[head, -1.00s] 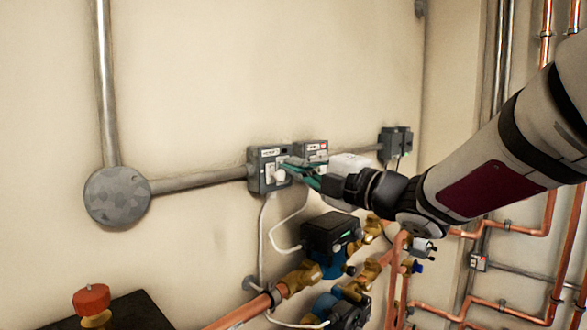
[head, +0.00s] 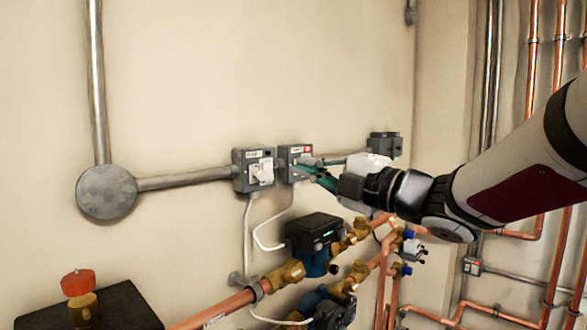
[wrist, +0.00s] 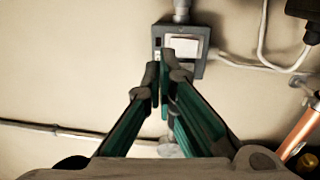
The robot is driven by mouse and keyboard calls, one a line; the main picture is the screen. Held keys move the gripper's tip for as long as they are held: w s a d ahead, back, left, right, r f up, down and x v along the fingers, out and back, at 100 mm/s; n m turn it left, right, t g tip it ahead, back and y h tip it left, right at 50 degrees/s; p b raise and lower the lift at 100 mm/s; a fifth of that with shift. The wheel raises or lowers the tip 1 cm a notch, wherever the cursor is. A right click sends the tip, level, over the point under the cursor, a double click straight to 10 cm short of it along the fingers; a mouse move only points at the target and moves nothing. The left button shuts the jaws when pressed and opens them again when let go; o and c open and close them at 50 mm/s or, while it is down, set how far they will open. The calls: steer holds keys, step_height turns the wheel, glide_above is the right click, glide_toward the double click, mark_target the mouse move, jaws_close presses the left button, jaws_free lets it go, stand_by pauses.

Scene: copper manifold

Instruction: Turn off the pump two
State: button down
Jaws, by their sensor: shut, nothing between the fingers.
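Two grey switch boxes sit side by side on the wall in the head view. The left switch box (head: 242,180) has a large pale switch and a label too small to read. The right switch box (head: 287,152) has a red-marked label, and its switch is largely hidden by my fingers. My gripper (head: 302,165), with teal fingers, reaches in from the right, shut and empty, in front of the right box. In the wrist view, the gripper (wrist: 164,68) overlaps the lower part of a switch box (wrist: 200,68) with a pale rocker. I cannot tell whether it touches anything.
A black-topped pump (head: 312,226) and a lower pump (head: 333,312) sit on copper pipes below the boxes. White cables hang between them. A further grey box (head: 385,143) is behind my gripper. A round junction box (head: 107,192) is at left. Bare wall lies above.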

steer(key=v, duration=0.3)
steer(key=r+v, duration=0.1)
steer(key=v, duration=0.1)
steer(key=shift+s+d+r, duration=0.15)
steer(key=shift+s+d, duration=0.15)
steer(key=shift+s, duration=0.05)
steer(key=s+d+f+m+t+h, duration=0.1)
steer(key=d+f+m+h, duration=0.2)
steer(key=d+m+h, duration=0.5)
steer(key=s+d+f+m+h, duration=0.25)
steer(key=d+m+h, duration=0.4)
steer(key=m, duration=0.35)
steer(key=s+a+f+m+g, duration=0.1)
steer(key=s+f+m+g, duration=0.3)
steer(key=s+f, duration=0.4)
steer(key=s+a+f+m+g, duration=0.2)
steer(key=s+f+m+g, duration=0.3)
steer(key=s, duration=0.8)
step_height(320, 180, down, 4)
steer(key=shift+a+r+g, duration=0.1)
steer(key=shift+a+g, duration=0.2)
steer(key=shift+a, duration=0.05)
